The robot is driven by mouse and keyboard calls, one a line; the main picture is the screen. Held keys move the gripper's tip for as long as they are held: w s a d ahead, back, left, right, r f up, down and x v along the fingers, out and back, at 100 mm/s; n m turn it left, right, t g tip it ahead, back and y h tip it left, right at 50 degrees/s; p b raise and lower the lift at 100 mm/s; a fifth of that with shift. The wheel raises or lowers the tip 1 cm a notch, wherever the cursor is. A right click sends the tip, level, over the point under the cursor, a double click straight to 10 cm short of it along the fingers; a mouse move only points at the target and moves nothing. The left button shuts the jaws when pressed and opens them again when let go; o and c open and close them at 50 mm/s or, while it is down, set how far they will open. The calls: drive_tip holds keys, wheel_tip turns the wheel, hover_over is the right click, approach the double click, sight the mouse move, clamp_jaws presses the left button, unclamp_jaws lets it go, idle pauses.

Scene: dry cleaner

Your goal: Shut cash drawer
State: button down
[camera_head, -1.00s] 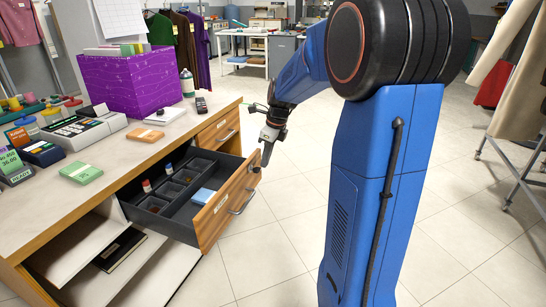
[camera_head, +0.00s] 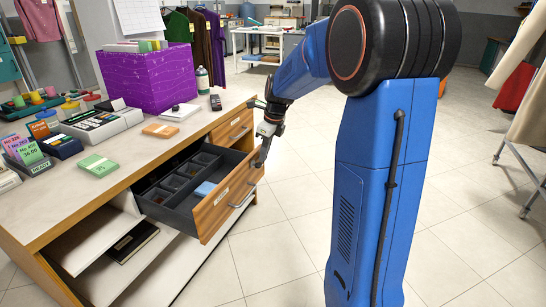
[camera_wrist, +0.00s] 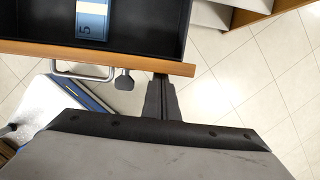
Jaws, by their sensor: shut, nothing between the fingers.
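The cash drawer (camera_head: 226,205) stands pulled out from the wooden counter (camera_head: 60,205), with its wooden front towards the right. Its dark tray has several compartments and holds a blue bundle (camera_head: 205,189), which also shows in the wrist view (camera_wrist: 92,20). My gripper (camera_head: 259,162) is shut and empty at the far end of the drawer front, by its top edge. In the wrist view my gripper's fingers (camera_wrist: 161,90) meet the front's edge (camera_wrist: 120,59); I cannot tell if they press on it. A metal handle (camera_wrist: 82,70) and a key (camera_wrist: 125,81) show beside the fingers.
On the counter are a purple box (camera_head: 148,78), a cash register (camera_head: 100,122), a green bundle (camera_head: 98,165) and an orange bundle (camera_head: 160,130). A smaller drawer (camera_head: 232,128) beyond is shut. Tiled floor right of the counter is free. A clothes rack stands far right.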

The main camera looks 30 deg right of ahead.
drive_tip(key=shift+w+a+r, duration=0.1)
drive_tip(key=shift+w+a, duration=2.4)
drive_tip(key=shift+w, duration=0.95)
drive_tip(key=shift+w+a, duration=2.5)
drive_tip(key=shift+w, duration=0.95)
drive_tip(key=shift+w+a+r, duration=0.1)
drive_tip(key=shift+w+a, duration=2.4)
drive_tip(key=shift+w, duration=0.95)
